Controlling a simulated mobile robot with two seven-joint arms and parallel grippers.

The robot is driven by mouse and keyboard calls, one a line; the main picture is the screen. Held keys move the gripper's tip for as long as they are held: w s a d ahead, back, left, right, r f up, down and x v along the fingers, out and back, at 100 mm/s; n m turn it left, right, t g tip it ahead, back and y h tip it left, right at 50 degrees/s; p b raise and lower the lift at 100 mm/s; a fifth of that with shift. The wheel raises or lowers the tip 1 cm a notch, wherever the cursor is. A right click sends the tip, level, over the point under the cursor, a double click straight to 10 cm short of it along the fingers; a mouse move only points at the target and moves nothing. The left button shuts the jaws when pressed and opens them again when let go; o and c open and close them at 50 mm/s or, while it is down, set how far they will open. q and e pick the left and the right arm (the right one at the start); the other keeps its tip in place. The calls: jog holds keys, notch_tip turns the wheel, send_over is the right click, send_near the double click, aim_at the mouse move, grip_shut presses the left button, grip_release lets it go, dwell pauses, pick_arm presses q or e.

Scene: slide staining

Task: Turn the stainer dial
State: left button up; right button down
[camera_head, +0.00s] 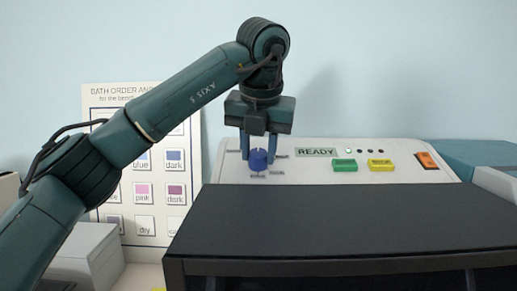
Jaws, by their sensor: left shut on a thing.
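The stainer (420,172) is a white machine with a sloped control panel and a dark front cover (340,220). Its blue dial (258,160) sits at the left of the panel, with small labels around it that are too small to read. My left gripper (259,157) reaches down from above and is shut on the dial, one finger on each side. The dial's pointer mark cannot be made out. My right gripper is not in view.
A READY display (316,152), a green button (344,165), a yellow button (380,165) and an orange switch (427,160) are right of the dial. A bath order chart (145,225) stands behind my left arm. A grey box (90,258) is at lower left.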

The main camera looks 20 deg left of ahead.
pick_arm(q)
jog(key=shift+m, duration=0.3)
jog(key=m, duration=0.2)
jog(key=shift+a+m, duration=0.1)
jog(key=shift+m, duration=0.3)
jog(key=m, duration=0.3)
jog(key=shift+m, duration=0.4)
jog(key=m, duration=0.7)
jog(key=shift+a+r, duration=0.1)
jog(key=m, duration=0.4)
jog(key=shift+m+t+h, duration=0.3)
jog(key=shift+m, duration=0.1)
jog(key=m, duration=0.4)
jog(key=shift+w+m, duration=0.1)
jog(key=shift+m, duration=0.3)
jog(key=o, duration=1)
